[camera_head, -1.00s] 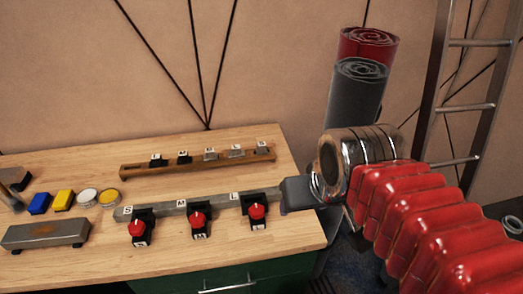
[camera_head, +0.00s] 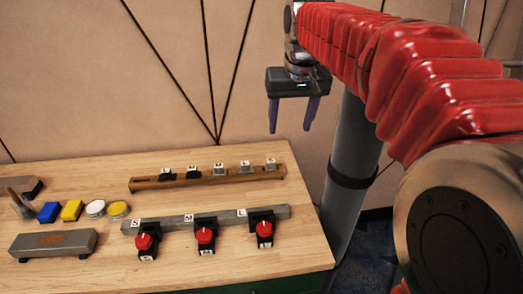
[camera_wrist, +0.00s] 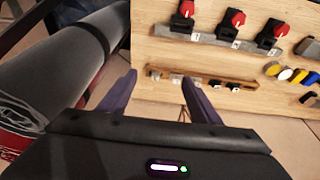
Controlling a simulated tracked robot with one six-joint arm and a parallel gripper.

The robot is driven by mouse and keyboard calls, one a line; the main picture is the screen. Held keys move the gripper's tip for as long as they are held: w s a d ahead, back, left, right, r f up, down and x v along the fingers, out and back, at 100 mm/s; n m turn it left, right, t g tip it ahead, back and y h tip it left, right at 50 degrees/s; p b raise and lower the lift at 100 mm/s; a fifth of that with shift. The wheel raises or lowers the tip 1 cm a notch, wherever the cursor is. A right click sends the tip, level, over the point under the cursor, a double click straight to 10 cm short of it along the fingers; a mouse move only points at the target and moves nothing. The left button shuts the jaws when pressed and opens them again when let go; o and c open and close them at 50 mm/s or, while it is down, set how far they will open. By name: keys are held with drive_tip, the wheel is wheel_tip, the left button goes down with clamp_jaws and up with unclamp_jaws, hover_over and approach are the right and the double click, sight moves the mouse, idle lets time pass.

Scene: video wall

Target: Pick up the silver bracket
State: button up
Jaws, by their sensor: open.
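Three small silver brackets stand on a brown wooden rail (camera_head: 207,180) at the back of the workbench: a left one (camera_head: 219,170), a middle one (camera_head: 245,169) and a right one (camera_head: 270,165). Small label tags sit on top of them. In the wrist view, silver brackets (camera_wrist: 175,79) show between my fingers, small and partly unclear. My gripper (camera_head: 289,130) is open and empty, pointing down, above and behind the rail's right end, apart from it. It also shows in the wrist view (camera_wrist: 158,77).
Two black brackets (camera_head: 180,174) share the rail. In front, a grey bar (camera_head: 176,220) carries red-knobbed black clamps (camera_head: 205,238). Blue and yellow blocks (camera_head: 72,210), round tins (camera_head: 95,209) and a grey block (camera_head: 52,243) are left. A grey roll (camera_head: 345,190) stands beside the bench's right edge.

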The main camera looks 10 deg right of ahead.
drive_tip(key=w+f, duration=0.1)
drive_tip(key=w, duration=0.7)
drive_tip(key=g, duration=0.3)
hover_over(270, 161)
wheel_tip(270, 161, down, 17)
drive_tip(key=shift+f, duration=0.25)
drive_tip(key=shift+w, duration=0.1)
drive_tip(key=shift+d+f, duration=0.1)
drive_tip(key=shift+f, duration=4.2)
